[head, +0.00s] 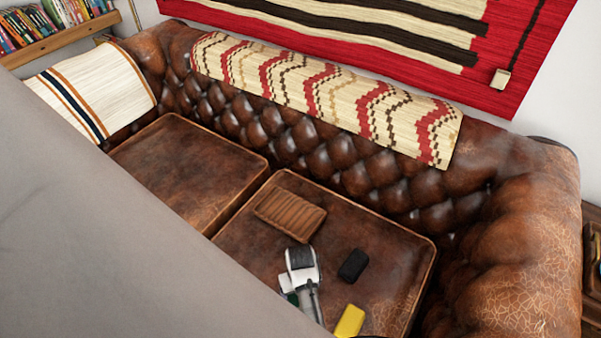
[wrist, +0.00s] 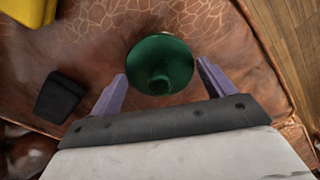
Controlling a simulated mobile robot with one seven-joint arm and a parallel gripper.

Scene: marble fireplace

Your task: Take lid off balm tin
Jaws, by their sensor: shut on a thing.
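In the head view my white wrist hangs over the right seat cushion, and the fingers and the green piece are mostly hidden.
The brown leather sofa cushion (head: 395,250) bears a ribbed brown block (head: 290,215), a small black block (head: 353,265) and a yellow block (head: 350,321). The black block (wrist: 60,97) and yellow block (wrist: 28,10) also show in the wrist view. The left cushion (head: 185,165) is clear.

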